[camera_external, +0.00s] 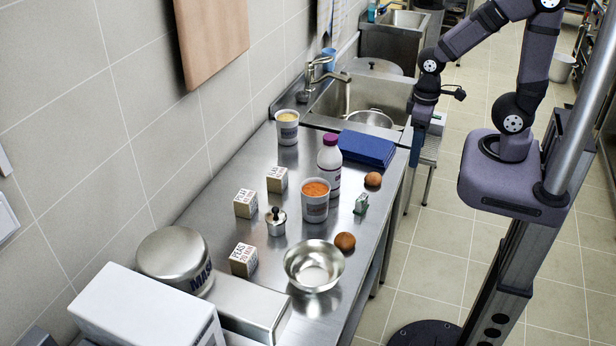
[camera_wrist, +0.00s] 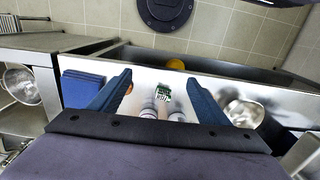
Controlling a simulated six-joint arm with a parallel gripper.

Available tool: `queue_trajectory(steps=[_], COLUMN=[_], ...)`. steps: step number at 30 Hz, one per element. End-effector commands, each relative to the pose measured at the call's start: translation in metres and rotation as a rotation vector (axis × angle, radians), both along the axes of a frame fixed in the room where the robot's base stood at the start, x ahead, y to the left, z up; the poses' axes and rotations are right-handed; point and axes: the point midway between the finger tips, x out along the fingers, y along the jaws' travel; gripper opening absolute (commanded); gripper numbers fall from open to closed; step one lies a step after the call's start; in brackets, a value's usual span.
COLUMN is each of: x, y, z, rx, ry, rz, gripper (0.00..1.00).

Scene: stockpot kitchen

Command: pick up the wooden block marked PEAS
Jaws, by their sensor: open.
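Three small wooden blocks with printed labels stand on the steel counter in the external view. The front block (camera_external: 244,260) appears to read PEAS 20 MIN. The middle block (camera_external: 246,203) and the back block (camera_external: 277,179) have lettering too small to read surely. My gripper (camera_external: 417,148) hangs at the counter's right edge, beside the sink and well apart from the blocks. In the wrist view my gripper (camera_wrist: 160,84) is open, with two blue fingers spread wide and nothing held. I cannot make out any block in the wrist view.
A steel bowl (camera_external: 314,266), lidded small pot (camera_external: 276,222), orange-filled tub (camera_external: 315,200), purple-capped bottle (camera_external: 329,165), yellow-filled tub (camera_external: 287,127) and blue box (camera_external: 367,148) crowd the counter. Two brown round items, a green grater-like object (camera_external: 361,204) and a large canister (camera_external: 174,260) stand around.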

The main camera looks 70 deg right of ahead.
Motion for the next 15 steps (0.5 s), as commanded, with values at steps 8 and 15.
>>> queue_trajectory(steps=[8,15], x=[0.002,0.018], y=[0.0,0.0], z=[0.03,0.038], rx=[0.0,-0.052], ry=[-0.008,-0.017], rz=[0.0,0.161], gripper=[0.7,0.7])
